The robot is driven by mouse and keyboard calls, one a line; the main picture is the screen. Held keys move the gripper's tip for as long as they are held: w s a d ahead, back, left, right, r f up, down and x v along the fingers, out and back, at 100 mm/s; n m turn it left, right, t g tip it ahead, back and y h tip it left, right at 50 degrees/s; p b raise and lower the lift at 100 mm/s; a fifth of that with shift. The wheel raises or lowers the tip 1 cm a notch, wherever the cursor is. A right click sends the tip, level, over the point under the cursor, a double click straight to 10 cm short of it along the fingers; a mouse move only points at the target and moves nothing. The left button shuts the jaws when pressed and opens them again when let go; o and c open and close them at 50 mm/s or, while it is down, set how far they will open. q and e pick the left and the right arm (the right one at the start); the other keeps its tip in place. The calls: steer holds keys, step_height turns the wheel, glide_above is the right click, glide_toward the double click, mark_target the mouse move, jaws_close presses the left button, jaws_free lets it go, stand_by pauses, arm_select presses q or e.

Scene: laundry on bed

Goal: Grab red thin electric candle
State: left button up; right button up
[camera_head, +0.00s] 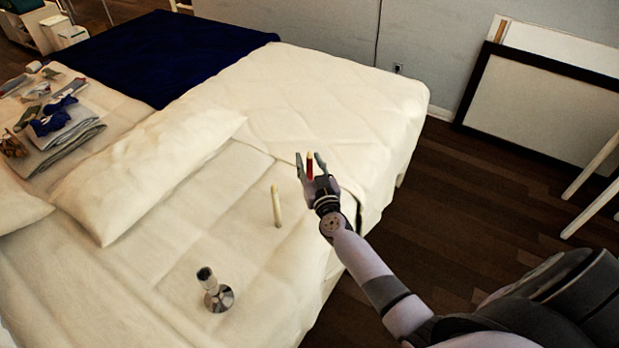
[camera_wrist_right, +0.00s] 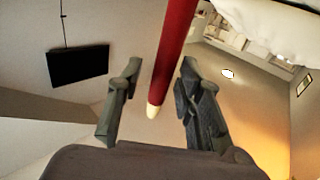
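The red thin candle (camera_head: 310,171) has a pale tip and stands upright at the bed's edge in the head view. My right gripper (camera_head: 311,160) reaches to it with the fingers on either side. In the right wrist view, the candle's red shaft (camera_wrist_right: 175,45) runs from the top edge down between the fingers of my right gripper (camera_wrist_right: 160,80). Gaps show between the shaft and both fingers, so the gripper is open around it. The candle's base is hidden. My left gripper is out of view.
A silver-based object (camera_head: 217,296) with a dark top is nearer. A pillow (camera_head: 160,175) and folded clothes (camera_head: 62,128) lie further left. Dark floor (camera_head: 455,215) is right of the bed.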

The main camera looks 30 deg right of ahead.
jaws_close()
steer(key=shift+r, duration=0.1)
stand_by(0.5)
